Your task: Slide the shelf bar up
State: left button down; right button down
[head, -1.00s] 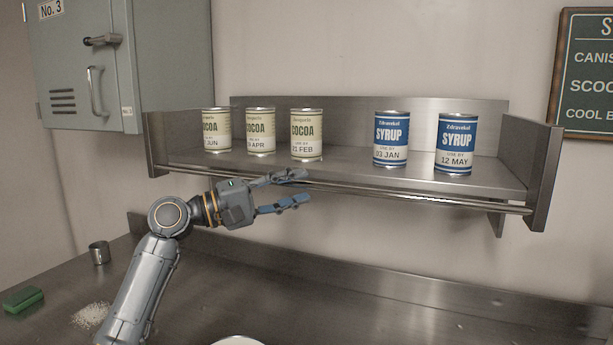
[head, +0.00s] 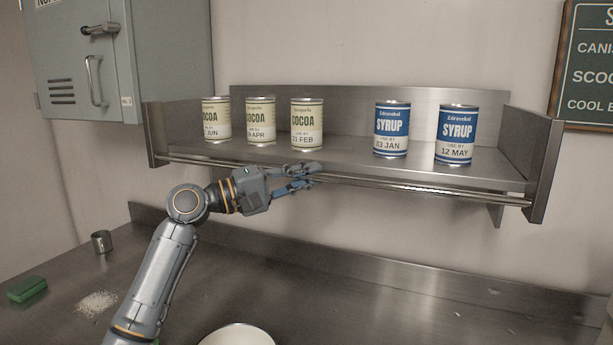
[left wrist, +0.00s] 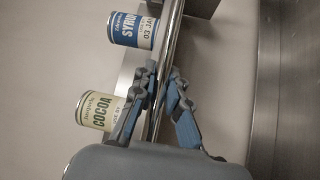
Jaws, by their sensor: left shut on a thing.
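The shelf bar (head: 420,186) is a thin metal rod along the front of the steel wall shelf (head: 350,157). It sits low, at about the level of the shelf's front edge. My left gripper (head: 305,178) is shut on the bar, left of its middle. In the left wrist view the bar (left wrist: 171,45) runs between the two fingers of the left gripper (left wrist: 160,92). The fingers hide a short piece of it. My right gripper is in neither view.
Three cocoa cans (head: 261,122) and two syrup cans (head: 392,130) stand on the shelf behind the bar. A grey cabinet (head: 120,60) hangs at the left. Below are a steel counter (head: 400,290), a metal cup (head: 102,241), a green sponge (head: 27,289) and a white bowl (head: 238,334).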

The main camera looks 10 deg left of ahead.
pick_arm(q)
notch_tip(320, 180, up, 9)
jog(key=p, duration=0.5)
jog(key=shift+f+p, duration=0.1)
jog(key=shift+p, duration=0.2)
jog(key=shift+f, duration=0.1)
jog(key=c, duration=1.3)
grip_release()
jog(key=shift+c, duration=0.2)
jog(key=shift+f, duration=0.1)
jog(key=shift+a, duration=0.1)
jog(key=shift+s+a+f, duration=0.1)
jog(key=shift+s+a, duration=0.05)
jog(key=shift+a, duration=0.05)
jog(key=v, duration=1.1)
jog(key=shift+s, duration=0.2)
